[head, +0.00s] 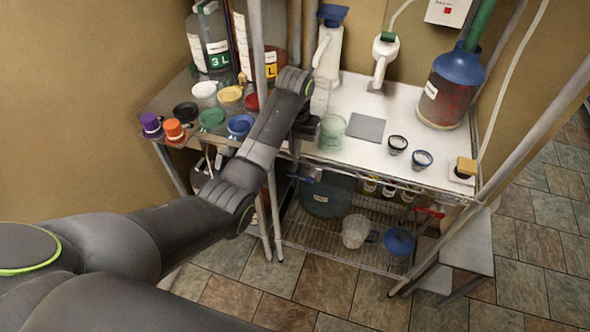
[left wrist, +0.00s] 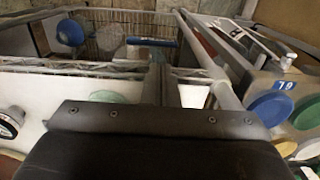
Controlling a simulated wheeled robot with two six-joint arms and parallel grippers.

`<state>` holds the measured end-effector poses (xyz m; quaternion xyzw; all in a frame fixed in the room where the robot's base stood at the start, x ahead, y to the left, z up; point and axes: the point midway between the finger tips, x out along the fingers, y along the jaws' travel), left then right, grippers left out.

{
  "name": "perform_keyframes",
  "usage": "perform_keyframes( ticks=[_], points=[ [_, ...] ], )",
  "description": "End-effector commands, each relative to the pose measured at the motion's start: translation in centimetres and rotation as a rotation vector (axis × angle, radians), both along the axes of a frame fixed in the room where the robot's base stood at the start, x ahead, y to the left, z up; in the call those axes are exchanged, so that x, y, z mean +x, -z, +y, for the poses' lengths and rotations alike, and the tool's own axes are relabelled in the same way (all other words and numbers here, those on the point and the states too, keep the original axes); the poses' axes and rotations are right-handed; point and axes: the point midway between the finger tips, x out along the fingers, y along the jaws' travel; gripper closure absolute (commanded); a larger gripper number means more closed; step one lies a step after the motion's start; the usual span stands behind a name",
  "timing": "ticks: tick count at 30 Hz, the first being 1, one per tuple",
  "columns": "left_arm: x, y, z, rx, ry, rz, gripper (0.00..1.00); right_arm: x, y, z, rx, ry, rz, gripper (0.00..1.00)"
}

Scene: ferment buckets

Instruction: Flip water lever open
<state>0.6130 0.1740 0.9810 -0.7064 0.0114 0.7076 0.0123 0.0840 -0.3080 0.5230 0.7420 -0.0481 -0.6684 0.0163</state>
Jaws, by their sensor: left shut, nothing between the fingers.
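A small blue lever (head: 303,179) shows just under the front edge of the table in the head view. A flat blue handle (left wrist: 152,42), which looks like the same lever, lies beyond my fingertips in the left wrist view. My left gripper (head: 295,150) points down at the table's front edge, above and close to the lever. In the left wrist view its fingers (left wrist: 157,72) are together and empty. I cannot tell whether they touch the lever. The tap body behind the lever is mostly hidden. My right gripper is not in view.
The wire rail (left wrist: 220,72) runs along the table edge by my fingers. A steel post (head: 272,205) stands close to the left arm. Colored lids (head: 212,117) and a greenish glass (head: 332,130) sit nearby on top. A wire shelf (head: 340,250) lies below.

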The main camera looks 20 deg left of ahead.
Motion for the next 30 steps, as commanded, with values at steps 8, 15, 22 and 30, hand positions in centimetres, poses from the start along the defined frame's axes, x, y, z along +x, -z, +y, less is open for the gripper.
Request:
perform_keyframes(
  ticks=[8, 15, 22, 30],
  points=[
    [-0.1, 5.5, -0.1, -0.001, 0.001, 0.003, 1.0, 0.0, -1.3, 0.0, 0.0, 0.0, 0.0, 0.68],
    [0.0, 8.0, 0.0, 0.0, 0.001, 0.0, 1.0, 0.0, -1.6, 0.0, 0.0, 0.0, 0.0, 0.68],
    [0.0, 8.6, 0.0, 0.0, 0.001, -0.002, 1.0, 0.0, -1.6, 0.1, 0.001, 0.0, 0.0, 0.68],
    [0.0, 8.6, 0.0, -0.005, 0.001, -0.001, 1.0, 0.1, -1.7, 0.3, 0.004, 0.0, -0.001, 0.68]
  ],
)
